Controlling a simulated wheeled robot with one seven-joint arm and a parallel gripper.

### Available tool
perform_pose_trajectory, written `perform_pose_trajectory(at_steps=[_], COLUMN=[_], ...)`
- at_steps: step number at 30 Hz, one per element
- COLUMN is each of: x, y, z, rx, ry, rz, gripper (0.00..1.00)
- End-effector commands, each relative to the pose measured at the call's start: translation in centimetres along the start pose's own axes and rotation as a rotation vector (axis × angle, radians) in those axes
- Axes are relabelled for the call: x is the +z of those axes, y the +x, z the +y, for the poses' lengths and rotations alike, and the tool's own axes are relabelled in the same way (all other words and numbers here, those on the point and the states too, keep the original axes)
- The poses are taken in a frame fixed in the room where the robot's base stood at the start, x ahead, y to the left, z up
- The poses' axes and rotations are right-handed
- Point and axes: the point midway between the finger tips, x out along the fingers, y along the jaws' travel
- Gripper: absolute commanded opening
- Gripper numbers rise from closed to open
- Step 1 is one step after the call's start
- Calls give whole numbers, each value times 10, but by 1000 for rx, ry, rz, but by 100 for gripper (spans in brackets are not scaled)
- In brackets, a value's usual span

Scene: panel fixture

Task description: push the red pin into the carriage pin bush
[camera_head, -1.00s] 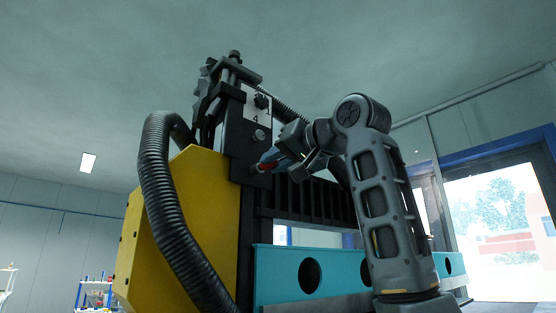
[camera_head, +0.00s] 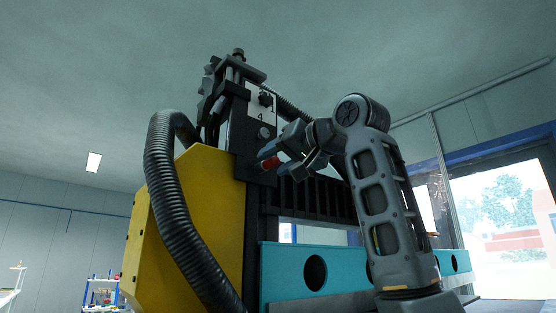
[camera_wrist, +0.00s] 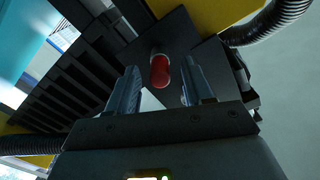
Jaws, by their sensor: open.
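The red pin (camera_wrist: 160,72) shows in the wrist view between and just beyond my open fingers, with clear gaps to both. In the head view the red pin (camera_head: 270,162) stands out from the lower part of the dark carriage (camera_head: 254,150). My gripper (camera_head: 290,160) is just right of it, fingers apart and empty. My gripper (camera_wrist: 158,88) also fills the lower middle of the wrist view.
A yellow housing (camera_head: 195,225) and a thick black corrugated hose (camera_head: 165,190) stand left of the carriage. A teal beam with round holes (camera_head: 290,270) runs below my arm. Black ribbed bellows (camera_head: 320,195) lie behind my gripper.

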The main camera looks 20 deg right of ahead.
Motion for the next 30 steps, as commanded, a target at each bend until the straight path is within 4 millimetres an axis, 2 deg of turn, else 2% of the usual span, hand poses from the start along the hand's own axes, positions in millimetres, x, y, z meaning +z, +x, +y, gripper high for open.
perform_pose_trajectory(at_steps=[7,15,21,30], x=[1,2,1,0], y=[-8,-51,-73,-78], z=[0,1,1,0], rx=[-1,-1,0,0], ry=[0,-1,0,0], rz=[2,4,2,0], gripper=[51,51,51,51])
